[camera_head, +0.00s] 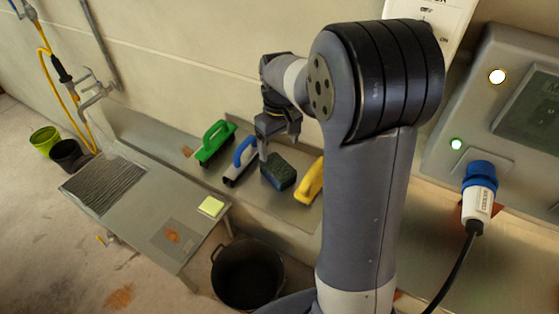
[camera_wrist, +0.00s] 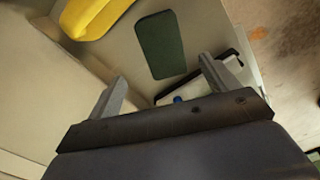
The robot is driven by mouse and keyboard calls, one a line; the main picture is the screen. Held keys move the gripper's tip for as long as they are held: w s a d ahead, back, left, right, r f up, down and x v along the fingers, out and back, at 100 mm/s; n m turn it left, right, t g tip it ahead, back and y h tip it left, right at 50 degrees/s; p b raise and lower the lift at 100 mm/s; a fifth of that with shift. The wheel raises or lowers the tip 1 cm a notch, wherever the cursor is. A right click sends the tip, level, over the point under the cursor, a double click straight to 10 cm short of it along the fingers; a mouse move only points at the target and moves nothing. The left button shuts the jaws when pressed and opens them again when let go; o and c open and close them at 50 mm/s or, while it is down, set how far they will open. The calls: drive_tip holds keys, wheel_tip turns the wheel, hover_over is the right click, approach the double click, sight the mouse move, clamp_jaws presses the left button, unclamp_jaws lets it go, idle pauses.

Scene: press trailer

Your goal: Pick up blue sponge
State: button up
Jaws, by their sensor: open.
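The sponge (camera_head: 279,172) is a dark blue-green block lying on the grey counter between the blue-handled tool and the yellow-handled tool. It also shows in the wrist view as a dark green rounded rectangle (camera_wrist: 161,45), lying flat near the top middle. My gripper (camera_head: 264,154) is above the counter, just left of the sponge in the head view. In the wrist view my gripper's two fingers (camera_wrist: 163,75) are spread apart with nothing between them. The sponge lies beyond the fingertips and appears clear of them. The exact height of the gap cannot be told.
A blue-handled tool (camera_head: 240,163) and a green-handled tool (camera_head: 214,143) lie left of the sponge. A yellow-handled tool (camera_head: 311,180) lies to its right. A black bucket (camera_head: 248,274) stands below the counter. A yellow sponge pad (camera_head: 211,207) lies on the lower table.

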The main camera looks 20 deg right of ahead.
sight(278, 166)
drive_tip(key=f, duration=0.6)
drive_tip(key=f+p, duration=0.1)
drive_tip(key=f, duration=0.2)
drive_tip(key=shift+s+a+f, duration=0.1)
drive_tip(key=shift+a, duration=0.15)
drive_tip(key=shift+c, duration=0.2)
drive_tip(key=c, duration=1)
